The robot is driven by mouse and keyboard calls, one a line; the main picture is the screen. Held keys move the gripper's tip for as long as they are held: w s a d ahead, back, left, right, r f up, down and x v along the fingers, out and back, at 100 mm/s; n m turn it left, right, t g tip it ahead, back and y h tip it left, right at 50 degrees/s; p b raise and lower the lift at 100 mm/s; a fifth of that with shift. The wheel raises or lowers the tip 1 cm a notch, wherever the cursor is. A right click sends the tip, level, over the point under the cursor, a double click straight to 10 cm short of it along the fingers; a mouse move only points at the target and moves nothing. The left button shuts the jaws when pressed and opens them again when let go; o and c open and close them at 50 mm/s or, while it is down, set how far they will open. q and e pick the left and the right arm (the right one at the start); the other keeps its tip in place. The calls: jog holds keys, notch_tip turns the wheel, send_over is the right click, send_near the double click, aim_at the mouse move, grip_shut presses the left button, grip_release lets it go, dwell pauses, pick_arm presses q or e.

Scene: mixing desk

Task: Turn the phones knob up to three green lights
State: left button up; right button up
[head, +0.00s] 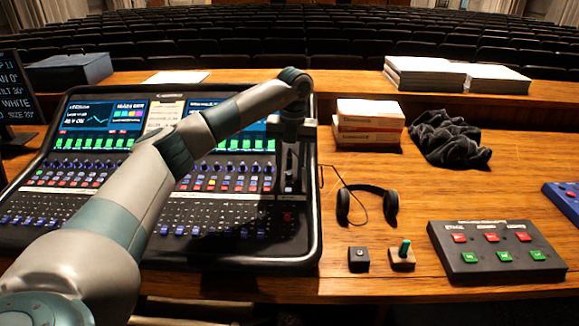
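The mixing desk (308,240) stands at the left on the wooden table, with screens, rows of small knobs, coloured buttons and faders. My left arm reaches across it from the lower left. My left gripper (291,165) points down over the strip at the desk's right edge. Its fingers are dark against the dark panel, so I cannot tell whether they are open or touching anything. I cannot make out the phones knob or its lights; the gripper covers part of that strip. My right gripper is not in view.
Black headphones (390,206) lie right of the desk. Nearby are a small black box (358,260), a wooden block with a green lever (403,256), a button box (490,268), stacked boxes (368,125) and black cloth (448,140). Paper stacks (425,75) lie on the back ledge.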

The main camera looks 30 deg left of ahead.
pick_arm(q)
grip_shut()
jog(key=shift+m, duration=1)
jog(key=m, duration=0.4)
jog(key=shift+d+y, duration=0.1)
jog(key=shift+y, duration=0.2)
jog(key=m, duration=0.3)
jog(key=shift+m, duration=1)
jog(key=shift+d+m+t+y, duration=0.1)
jog(key=shift+m+t+y, duration=0.2)
jog(key=shift+m, duration=0.3)
